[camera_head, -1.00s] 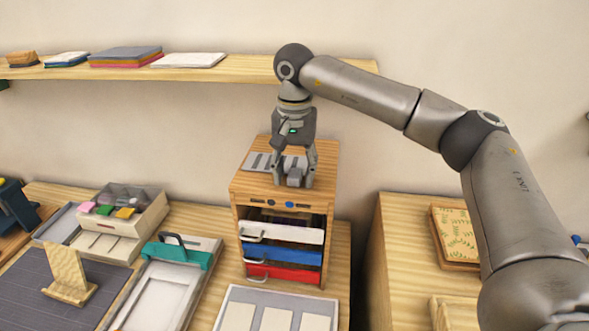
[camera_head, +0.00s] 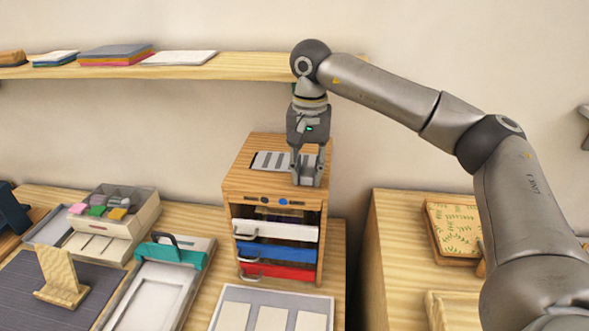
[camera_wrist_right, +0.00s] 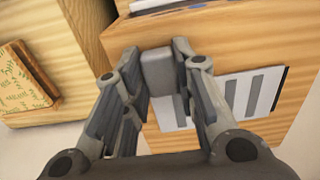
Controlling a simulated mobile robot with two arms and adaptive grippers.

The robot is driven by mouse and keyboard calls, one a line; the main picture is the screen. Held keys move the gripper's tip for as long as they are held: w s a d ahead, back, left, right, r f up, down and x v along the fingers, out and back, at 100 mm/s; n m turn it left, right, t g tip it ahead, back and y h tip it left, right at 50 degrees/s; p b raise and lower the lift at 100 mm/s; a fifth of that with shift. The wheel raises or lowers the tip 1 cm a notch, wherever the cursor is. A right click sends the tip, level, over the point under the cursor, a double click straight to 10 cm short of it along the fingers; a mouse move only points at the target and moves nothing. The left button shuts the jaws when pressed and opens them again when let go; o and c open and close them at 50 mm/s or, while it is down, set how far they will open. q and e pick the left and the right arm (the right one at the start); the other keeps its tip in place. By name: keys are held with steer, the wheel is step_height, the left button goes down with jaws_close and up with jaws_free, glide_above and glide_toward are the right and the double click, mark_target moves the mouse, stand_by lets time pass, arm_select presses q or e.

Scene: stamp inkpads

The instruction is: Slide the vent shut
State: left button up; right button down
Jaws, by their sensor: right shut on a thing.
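The vent (camera_head: 270,161) is a flat light-grey plate with darker grey slots, set in the top of a wooden drawer cabinet (camera_head: 240,185). My right gripper (camera_head: 307,180) points down over the right part of the cabinet top. Its fingers are shut on a grey block-shaped knob (camera_wrist_right: 157,70) beside the slotted plate. The slotted plate also shows in the right wrist view (camera_wrist_right: 272,88), to the right of the fingers. The fingers hide part of the plate near the knob. My left gripper is not in view.
White (camera_head: 280,231), blue (camera_head: 285,255) and red (camera_head: 290,274) drawers sit in the cabinet front; the white one sticks out slightly. A shelf (camera_head: 240,68) runs along the wall behind. A stamp box (camera_head: 140,215) stands to the left. A gap separates the right-hand table (camera_head: 395,230).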

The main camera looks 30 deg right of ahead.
steer(key=c, duration=1.5)
jaws_free()
steer(key=shift+d, duration=0.1)
steer(key=o, duration=0.3)
steer(key=shift+s+d, duration=0.15)
steer(key=shift+s, duration=0.05)
steer(key=shift+o, duration=0.2)
steer(key=shift+w, duration=0.1)
steer(key=shift+r, duration=0.25)
step_height(320, 180, up, 12)
steer(key=shift+f, duration=0.2)
steer(key=shift+f, duration=0.1)
